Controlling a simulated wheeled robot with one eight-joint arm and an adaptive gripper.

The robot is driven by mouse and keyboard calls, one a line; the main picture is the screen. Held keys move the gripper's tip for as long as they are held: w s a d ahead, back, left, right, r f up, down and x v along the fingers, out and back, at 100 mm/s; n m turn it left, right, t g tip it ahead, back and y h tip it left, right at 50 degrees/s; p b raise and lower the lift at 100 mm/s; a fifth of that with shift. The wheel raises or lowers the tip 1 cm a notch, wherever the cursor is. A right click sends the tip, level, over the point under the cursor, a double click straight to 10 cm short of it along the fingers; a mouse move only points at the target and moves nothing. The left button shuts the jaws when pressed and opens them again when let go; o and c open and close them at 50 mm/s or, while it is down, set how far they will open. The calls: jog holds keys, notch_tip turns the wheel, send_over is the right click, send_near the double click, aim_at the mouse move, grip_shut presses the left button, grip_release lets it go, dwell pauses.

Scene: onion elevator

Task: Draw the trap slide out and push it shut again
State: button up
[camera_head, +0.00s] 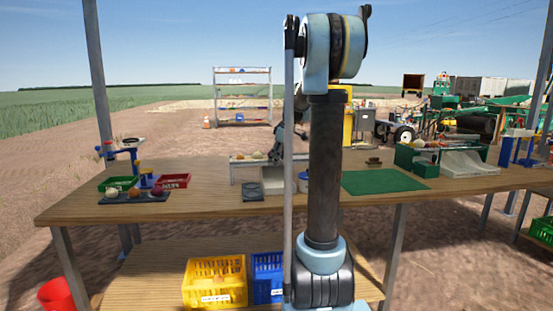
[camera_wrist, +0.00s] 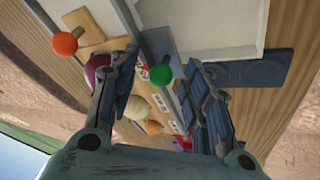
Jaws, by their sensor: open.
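In the wrist view, a green ball knob (camera_wrist: 161,74) sits on a short stem at a long grey rail or board edge. An orange-red ball knob (camera_wrist: 64,44) is on another stem further left. I cannot tell for sure which knob belongs to the trap slide. My gripper (camera_wrist: 162,62) is open, with one finger on each side of the green knob; I cannot tell whether either finger touches it. In the head view my arm stands in front of that part of the bench, and the slide cannot be made out.
Several onions, one purple (camera_wrist: 98,72) and one cream (camera_wrist: 137,108), lie near the left finger. A low rack (camera_head: 249,160) stands on the wooden bench (camera_head: 230,205). A green mat (camera_head: 384,182) lies right of my arm, and a red crate (camera_head: 173,181) stands at the left.

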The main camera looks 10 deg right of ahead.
jog(key=shift+f, duration=0.1)
grip_shut()
jog(key=shift+s, duration=0.15)
